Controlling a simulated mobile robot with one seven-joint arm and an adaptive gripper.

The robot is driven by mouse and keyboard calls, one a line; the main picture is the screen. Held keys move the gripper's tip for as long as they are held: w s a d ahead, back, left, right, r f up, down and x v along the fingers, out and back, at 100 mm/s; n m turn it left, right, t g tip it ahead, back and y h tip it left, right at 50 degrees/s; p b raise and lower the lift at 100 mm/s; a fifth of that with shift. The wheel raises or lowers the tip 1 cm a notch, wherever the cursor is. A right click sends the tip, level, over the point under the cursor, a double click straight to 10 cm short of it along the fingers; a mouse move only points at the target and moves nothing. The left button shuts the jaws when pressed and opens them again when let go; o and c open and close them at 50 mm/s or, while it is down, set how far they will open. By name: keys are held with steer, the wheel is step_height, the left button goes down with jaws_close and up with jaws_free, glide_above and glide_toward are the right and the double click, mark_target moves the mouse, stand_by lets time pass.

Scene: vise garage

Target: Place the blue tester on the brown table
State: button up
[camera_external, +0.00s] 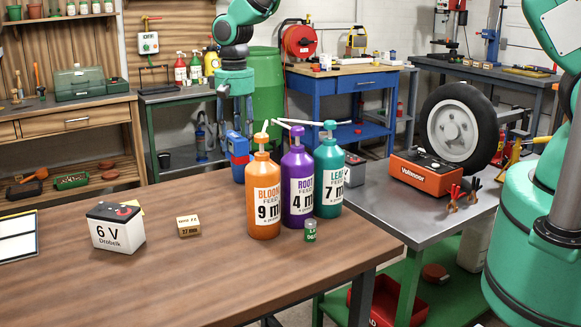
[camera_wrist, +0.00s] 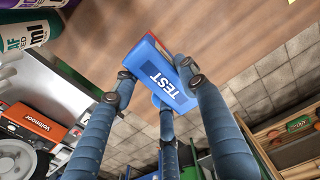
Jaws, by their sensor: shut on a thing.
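The blue tester (camera_wrist: 160,80), with white TEST lettering and a red part, is held between the fingers of my gripper (camera_wrist: 160,86). In the external view the tester (camera_external: 237,148) shows beside the orange bottle, near the brown table's far edge. My gripper (camera_external: 235,112) is above it there, its fingers hard to make out. The brown table (camera_external: 170,275) fills the foreground. In the wrist view the table's edge runs behind the tester, with floor on the near side. I cannot tell whether the tester touches the tabletop.
Orange (camera_external: 263,195), purple (camera_external: 298,185) and teal (camera_external: 329,180) pump bottles stand close to the tester. The front middle is clear.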

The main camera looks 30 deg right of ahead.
steer(key=s+a+p, duration=0.3)
steer(key=s+a, duration=1.8)
steer(key=a, duration=0.4)
steer(key=s+a+p, duration=0.1)
steer(key=s+a, duration=0.4)
steer(key=s, duration=0.3)
steer(key=s+a+p, duration=0.1)
steer(key=s+a, duration=0.4)
steer(key=s, duration=0.2)
steer(key=shift+s+f, duration=0.2)
steer(key=shift+f, duration=0.65)
steer(key=shift+s+f, duration=0.15)
steer(key=shift+f, duration=0.75)
steer(key=shift+s+f, duration=0.2)
steer(key=shift+f, duration=0.65)
steer(key=w+a, duration=0.2)
steer(key=a, duration=0.2)
steer(key=w+a+f, duration=0.1)
steer(key=w+a, duration=0.1)
steer(key=a, duration=0.3)
steer(key=w+a, duration=0.3)
steer(key=a, duration=0.2)
steer(key=shift+a+f+b, duration=0.2)
steer(key=shift+b, duration=0.2)
steer(key=shift+s, duration=0.1)
steer(key=shift+f, duration=0.15)
